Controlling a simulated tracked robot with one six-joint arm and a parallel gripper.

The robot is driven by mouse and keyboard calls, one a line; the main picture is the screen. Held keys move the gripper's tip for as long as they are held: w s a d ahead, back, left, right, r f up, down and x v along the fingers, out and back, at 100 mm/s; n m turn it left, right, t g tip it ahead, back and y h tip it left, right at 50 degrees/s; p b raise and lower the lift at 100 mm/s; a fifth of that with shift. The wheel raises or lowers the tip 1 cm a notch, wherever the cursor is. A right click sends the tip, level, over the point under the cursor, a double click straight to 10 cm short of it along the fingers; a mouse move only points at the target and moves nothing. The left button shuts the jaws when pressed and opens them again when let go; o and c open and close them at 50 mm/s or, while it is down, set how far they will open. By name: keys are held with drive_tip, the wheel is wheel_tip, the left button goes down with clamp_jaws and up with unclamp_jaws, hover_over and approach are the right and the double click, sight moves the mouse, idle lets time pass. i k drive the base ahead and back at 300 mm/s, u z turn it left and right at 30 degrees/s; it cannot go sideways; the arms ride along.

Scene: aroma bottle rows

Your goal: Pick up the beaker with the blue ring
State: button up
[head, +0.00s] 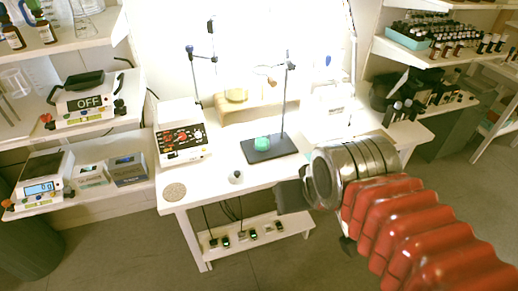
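My gripper (288,196) is the dark part at the end of my red-sleeved arm, in front of the white table's right side. It points left and down; its fingers are not clear enough to tell open from shut, and I see nothing held. I cannot make out for sure a beaker with a blue ring. A clear glass beaker (15,82) stands on the left shelf, with no blue ring visible. Something blue and loop-shaped (30,10) shows at the top left among glassware, cut by the frame edge. My gripper is far right of both.
The white table (225,178) carries a control box (181,139), a retort stand (270,149) with a green object, and a small white round item (236,177). Left shelves hold scales (42,187) and brown bottles (45,31). Right shelves hold many bottles. Floor in front is clear.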

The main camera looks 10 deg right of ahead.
sight(262, 139)
drive_tip(key=u, duration=0.5)
drive_tip(key=k, duration=1.1)
drive_tip(key=u, duration=0.75)
drive_tip(key=i, duration=1.35)
drive_tip(key=z, duration=0.35)
drive_tip(key=i, duration=0.85)
drive_tip(key=z, duration=0.45)
